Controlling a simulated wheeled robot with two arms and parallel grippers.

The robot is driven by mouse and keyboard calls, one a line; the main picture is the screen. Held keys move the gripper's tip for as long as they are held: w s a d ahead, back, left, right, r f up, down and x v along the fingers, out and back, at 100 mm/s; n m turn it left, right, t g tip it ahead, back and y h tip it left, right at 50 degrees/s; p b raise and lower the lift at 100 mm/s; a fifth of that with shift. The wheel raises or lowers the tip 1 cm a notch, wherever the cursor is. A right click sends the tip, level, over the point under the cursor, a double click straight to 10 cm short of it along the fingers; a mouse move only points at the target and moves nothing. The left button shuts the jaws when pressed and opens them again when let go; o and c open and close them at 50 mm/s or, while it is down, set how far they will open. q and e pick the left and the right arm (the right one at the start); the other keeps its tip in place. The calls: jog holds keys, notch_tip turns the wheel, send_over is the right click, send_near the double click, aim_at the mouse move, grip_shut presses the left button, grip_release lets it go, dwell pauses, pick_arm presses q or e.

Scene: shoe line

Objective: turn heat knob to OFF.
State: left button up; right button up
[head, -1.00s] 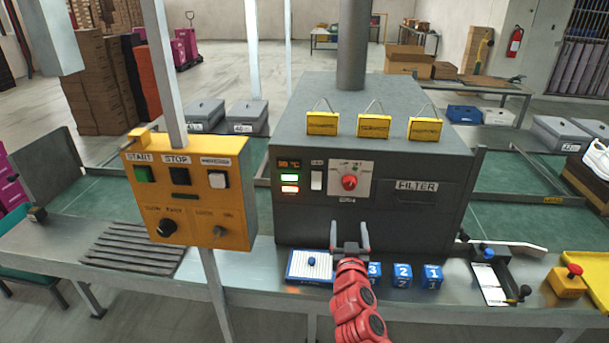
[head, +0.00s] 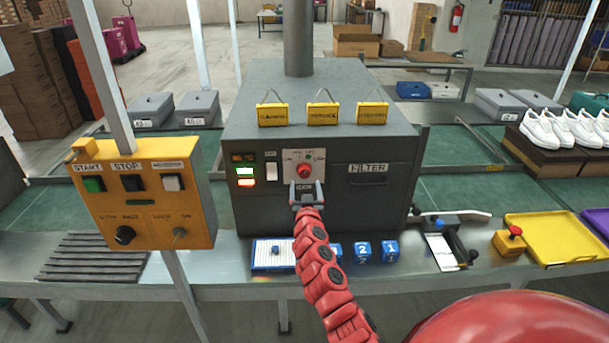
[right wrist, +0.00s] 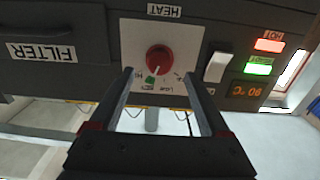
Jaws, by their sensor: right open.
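The red heat knob (head: 303,170) sits on a white dial plate (head: 317,158) on the front of the dark grey machine (head: 330,120). In the right wrist view the knob (right wrist: 159,59) shows upside down, under the HEAT label, with a white pointer mark near a green spot. My right gripper (head: 305,186) is open and empty, just below the knob in the head view. In the right wrist view its two fingers (right wrist: 168,78) reach toward the knob, one to each side and apart from it. My left gripper is not in view.
Left of the knob are a white rocker switch (right wrist: 216,67), lit red and green indicators, and an orange display. A FILTER drawer (head: 367,174) is to the right. A yellow control box (head: 150,210) stands at left. Blue numbered cubes (head: 362,252) lie on the bench below.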

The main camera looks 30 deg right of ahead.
aim_at(304, 175)
jog(key=x, duration=0.3)
jog(key=shift+w+d, duration=0.15)
jog(key=shift+d, duration=0.1)
jog(key=shift+x, duration=1)
jog(key=shift+a, duration=0.1)
grip_shut()
